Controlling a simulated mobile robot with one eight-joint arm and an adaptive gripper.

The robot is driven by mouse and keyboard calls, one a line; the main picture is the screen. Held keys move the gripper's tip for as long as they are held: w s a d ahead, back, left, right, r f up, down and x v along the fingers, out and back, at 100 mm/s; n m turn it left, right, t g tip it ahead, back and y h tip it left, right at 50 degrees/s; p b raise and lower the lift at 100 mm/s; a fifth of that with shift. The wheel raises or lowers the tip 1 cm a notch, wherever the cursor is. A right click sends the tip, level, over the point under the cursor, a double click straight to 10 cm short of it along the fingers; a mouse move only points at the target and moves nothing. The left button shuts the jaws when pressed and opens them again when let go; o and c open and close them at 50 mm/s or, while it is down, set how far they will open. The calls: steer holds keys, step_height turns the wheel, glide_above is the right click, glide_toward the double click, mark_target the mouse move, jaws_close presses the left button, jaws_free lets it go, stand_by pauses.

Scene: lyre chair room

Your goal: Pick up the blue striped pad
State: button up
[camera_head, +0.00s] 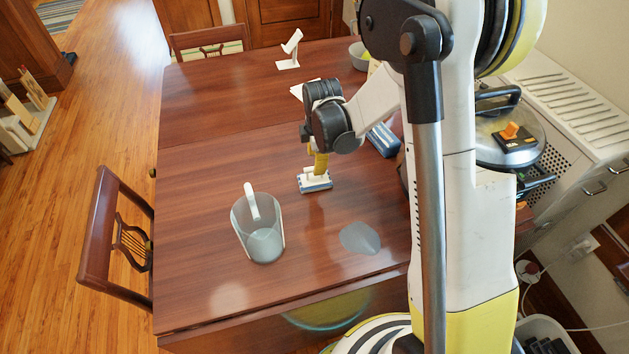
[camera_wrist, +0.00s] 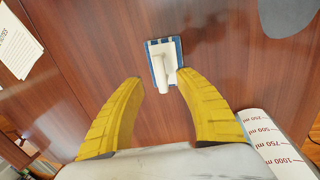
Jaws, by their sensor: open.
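A small blue-and-white striped pad (camera_head: 315,184) with a white upright handle lies flat on the wooden table. In the wrist view, the pad (camera_wrist: 152,52) shows its pale top, blue edges and handle, just beyond and between the fingertips. My gripper (camera_head: 321,165) points down over the pad in the head view, its yellow fingers partly covering the pad's handle. In the wrist view my gripper (camera_wrist: 160,78) is open, with nothing between the fingers. I cannot tell the exact height of the fingertips above the pad.
A clear measuring jug (camera_head: 262,240) stands left of the pad, nearer the front. A grey flat patch (camera_head: 360,238) lies at the front right. A blue item (camera_head: 383,140) lies behind my gripper. A white stand (camera_head: 289,52) is farther back. The left tabletop is clear.

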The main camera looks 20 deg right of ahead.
steer(key=f, duration=0.1)
steer(key=f+b, duration=0.1)
steer(key=f, duration=0.1)
steer(key=w+f+b, duration=0.1)
steer(key=f, duration=0.1)
steer(key=shift+r, duration=0.15)
jaws_close()
steer(key=shift+r, duration=0.1)
